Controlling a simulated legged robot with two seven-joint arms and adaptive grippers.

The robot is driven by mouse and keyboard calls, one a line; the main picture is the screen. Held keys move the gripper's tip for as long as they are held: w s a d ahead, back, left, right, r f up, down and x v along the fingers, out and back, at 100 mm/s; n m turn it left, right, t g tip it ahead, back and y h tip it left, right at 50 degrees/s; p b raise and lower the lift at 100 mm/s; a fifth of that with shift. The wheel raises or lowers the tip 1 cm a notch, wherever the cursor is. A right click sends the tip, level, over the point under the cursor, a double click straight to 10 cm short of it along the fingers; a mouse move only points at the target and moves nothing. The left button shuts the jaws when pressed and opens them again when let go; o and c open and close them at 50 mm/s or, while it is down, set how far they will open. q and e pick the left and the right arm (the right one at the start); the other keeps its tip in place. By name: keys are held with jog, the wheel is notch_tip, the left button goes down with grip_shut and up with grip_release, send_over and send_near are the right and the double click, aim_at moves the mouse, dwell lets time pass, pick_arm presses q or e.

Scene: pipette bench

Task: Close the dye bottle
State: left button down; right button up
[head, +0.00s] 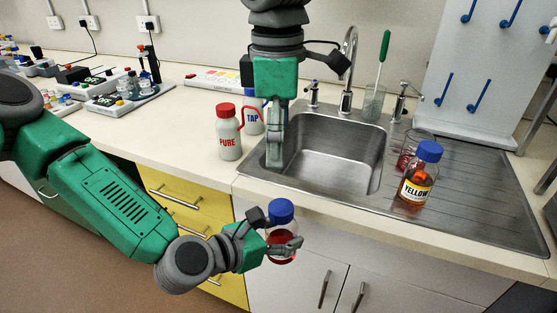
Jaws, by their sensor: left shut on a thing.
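My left gripper (285,247) is shut on a clear bottle with dark red liquid (280,233). It holds the bottle roughly upright, in front of the counter's edge by the sink. A blue cap (281,210) sits on top of this bottle; how tight it is I cannot tell. Its label does not show. A second bottle, with a YELLOW label (416,190), amber liquid and a blue cap, stands on the drainboard. My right gripper (274,155) points down at the left rim of the sink; its fingers are seen edge-on.
The steel sink (345,200) is empty, with a tap (347,75) behind it. White PURE (228,140) and TAP (252,116) bottles stand left of it. A glass beaker (409,152) is behind the YELLOW bottle. A pegboard (480,70) stands at the back right. The counter's front left is clear.

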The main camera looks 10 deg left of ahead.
jog(key=shift+r, duration=0.55)
